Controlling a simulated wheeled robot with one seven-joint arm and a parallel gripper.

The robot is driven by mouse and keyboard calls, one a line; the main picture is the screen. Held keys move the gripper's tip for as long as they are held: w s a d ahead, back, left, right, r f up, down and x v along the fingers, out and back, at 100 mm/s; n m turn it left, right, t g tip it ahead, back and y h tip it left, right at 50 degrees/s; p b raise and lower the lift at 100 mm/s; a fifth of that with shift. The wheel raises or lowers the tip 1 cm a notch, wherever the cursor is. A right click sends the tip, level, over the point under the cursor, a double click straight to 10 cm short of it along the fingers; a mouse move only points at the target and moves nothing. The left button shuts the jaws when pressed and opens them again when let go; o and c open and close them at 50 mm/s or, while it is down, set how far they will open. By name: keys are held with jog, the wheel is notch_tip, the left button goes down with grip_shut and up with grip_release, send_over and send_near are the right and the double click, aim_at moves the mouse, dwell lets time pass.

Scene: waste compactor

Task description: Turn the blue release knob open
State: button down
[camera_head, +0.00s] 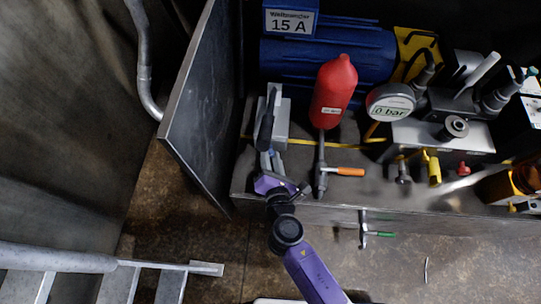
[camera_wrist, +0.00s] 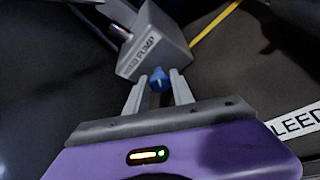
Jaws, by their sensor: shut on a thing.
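The blue knob (camera_wrist: 159,80) shows in the wrist view, low on the front of a grey box labelled as a pump (camera_wrist: 152,40). My gripper (camera_wrist: 159,84) has its two grey fingers closed around the knob, one on each side. A pale mark shows on the knob's face. In the head view, my gripper (camera_head: 270,158) reaches the near side of the grey pump box (camera_head: 275,118) at the left end of the bench. There the knob is hidden by my arm and fingers.
A black-handled lever (camera_head: 266,125) stands on the pump box. A red bottle (camera_head: 334,92) and an orange-handled valve (camera_head: 348,171) are just right of it. A gauge reading 0 bar (camera_head: 390,103) is further right. An open dark panel (camera_head: 203,105) stands close on the left.

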jog(key=c, duration=1.1)
grip_release()
jog(key=shift+p+v, duration=0.65)
jog(key=shift+v, duration=3.25)
